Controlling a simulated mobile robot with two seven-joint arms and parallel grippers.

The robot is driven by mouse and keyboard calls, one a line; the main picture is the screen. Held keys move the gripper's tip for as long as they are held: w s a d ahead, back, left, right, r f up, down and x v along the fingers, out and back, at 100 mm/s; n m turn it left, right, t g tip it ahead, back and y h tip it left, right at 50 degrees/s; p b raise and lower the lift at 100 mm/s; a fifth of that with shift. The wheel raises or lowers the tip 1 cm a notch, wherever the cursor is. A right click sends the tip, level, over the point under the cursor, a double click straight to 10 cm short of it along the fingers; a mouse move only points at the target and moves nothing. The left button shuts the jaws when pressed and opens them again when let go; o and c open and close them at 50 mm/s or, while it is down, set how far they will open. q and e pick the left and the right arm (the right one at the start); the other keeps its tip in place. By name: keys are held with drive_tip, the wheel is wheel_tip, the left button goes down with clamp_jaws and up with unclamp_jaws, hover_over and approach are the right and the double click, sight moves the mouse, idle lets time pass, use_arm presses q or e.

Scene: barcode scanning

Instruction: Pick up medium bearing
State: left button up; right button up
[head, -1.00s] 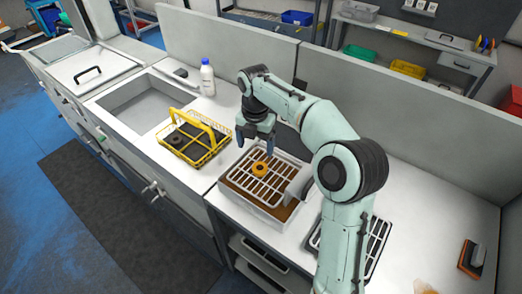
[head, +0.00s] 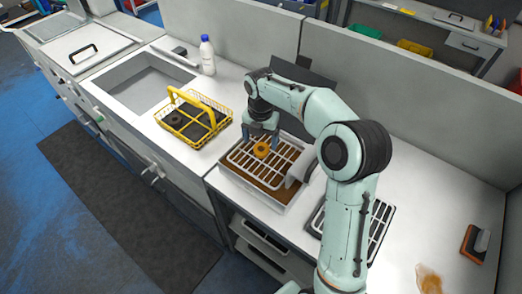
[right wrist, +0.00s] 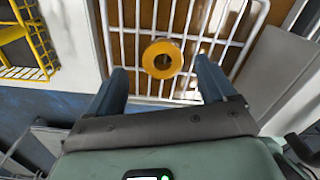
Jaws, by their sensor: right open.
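An orange ring-shaped bearing (head: 261,150) lies on a white wire rack (head: 283,174) over a brown-floored tray on the counter. In the right wrist view the bearing (right wrist: 162,59) sits just beyond and between the two fingertips. My right gripper (head: 261,134) is open and empty, pointing down beside the bearing; it also shows in the right wrist view (right wrist: 160,78). A dark ring (head: 173,119) lies in a yellow wire basket (head: 213,116) to the left. My left gripper is not in view.
A sink (head: 147,80) and a white bottle (head: 207,55) stand left of and behind the basket. A second rack (head: 379,228) lies to the right of the tray, partly hidden by my arm. A brush-like block (head: 474,243) lies at the far right. A low wall runs behind the counter.

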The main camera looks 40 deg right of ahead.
sight(261, 148)
drive_tip(key=f, duration=0.3)
drive_tip(key=shift+s+f, duration=0.1)
drive_tip(key=shift+s, duration=0.1)
drive_tip(key=c, duration=1.2)
